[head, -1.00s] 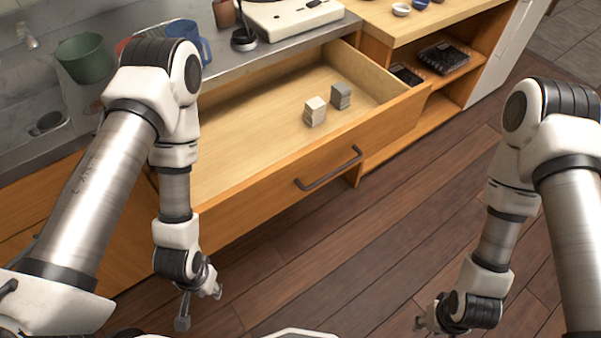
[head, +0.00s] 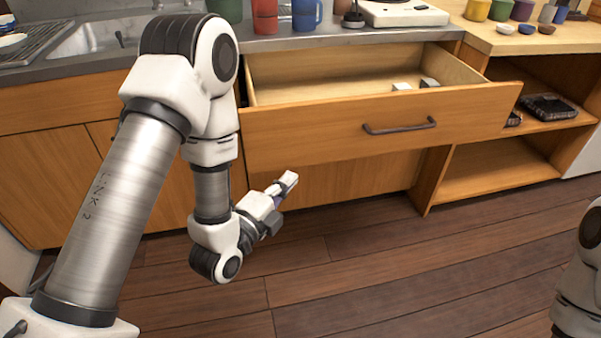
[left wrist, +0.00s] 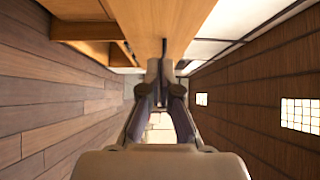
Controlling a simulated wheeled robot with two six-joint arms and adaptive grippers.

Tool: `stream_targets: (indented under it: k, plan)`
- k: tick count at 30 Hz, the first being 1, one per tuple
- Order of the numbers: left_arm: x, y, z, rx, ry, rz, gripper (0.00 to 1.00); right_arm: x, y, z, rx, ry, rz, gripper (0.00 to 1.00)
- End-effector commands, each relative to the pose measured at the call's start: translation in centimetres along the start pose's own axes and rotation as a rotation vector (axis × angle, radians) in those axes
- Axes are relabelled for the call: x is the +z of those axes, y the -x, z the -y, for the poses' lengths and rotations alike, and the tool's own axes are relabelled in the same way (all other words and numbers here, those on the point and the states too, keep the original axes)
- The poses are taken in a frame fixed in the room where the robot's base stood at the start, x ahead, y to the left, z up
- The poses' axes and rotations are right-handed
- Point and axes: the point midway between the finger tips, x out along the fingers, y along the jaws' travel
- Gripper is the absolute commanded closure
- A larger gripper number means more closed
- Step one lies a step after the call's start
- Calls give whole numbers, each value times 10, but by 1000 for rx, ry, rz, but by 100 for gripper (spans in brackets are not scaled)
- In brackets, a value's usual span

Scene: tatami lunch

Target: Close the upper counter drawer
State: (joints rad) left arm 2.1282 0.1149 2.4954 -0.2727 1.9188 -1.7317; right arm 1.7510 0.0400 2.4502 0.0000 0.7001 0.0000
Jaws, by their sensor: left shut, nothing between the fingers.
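The upper counter drawer (head: 330,129) is pulled open beneath the counter in the head view. Its front carries a dark bar handle (head: 399,127). Two small blocks, one white (head: 401,86) and one grey (head: 429,82), lie inside it, partly hidden by the drawer front. My left gripper (head: 290,180) is shut and empty, just below and in front of the drawer front, to the left of the handle. The left wrist view shows its closed fingers (left wrist: 160,75) near a wooden panel. My right gripper is out of view; only part of my right arm shows at the right edge.
Cups, including a red one (head: 265,16) and a blue one (head: 306,14), and a white appliance (head: 403,13) stand on the counter. An open shelf (head: 500,166) with dark trays is right of the drawer. The wooden floor (head: 380,270) in front is clear.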

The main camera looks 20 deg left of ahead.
Motion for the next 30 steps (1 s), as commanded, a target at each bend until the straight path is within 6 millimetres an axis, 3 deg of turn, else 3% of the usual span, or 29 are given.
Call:
stream_targets:
  k: [6, 8, 16, 18, 24, 30]
  plan:
    - [0, -24, -8, -4, 0, 1, 100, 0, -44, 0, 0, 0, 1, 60]
    - [0, -39, 0, -1, 0, -1, 100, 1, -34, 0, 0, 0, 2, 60]
    - [0, -98, -1, 1, 2, 0, 100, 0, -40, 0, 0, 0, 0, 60]
    - [12, -107, -2, 2, 8, 5, 100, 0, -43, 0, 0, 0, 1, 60]
    - [27, -122, -2, 4, 6, 3, 100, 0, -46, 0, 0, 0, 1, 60]
    - [29, -124, -1, 6, 4, 1, 100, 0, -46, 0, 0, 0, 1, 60]
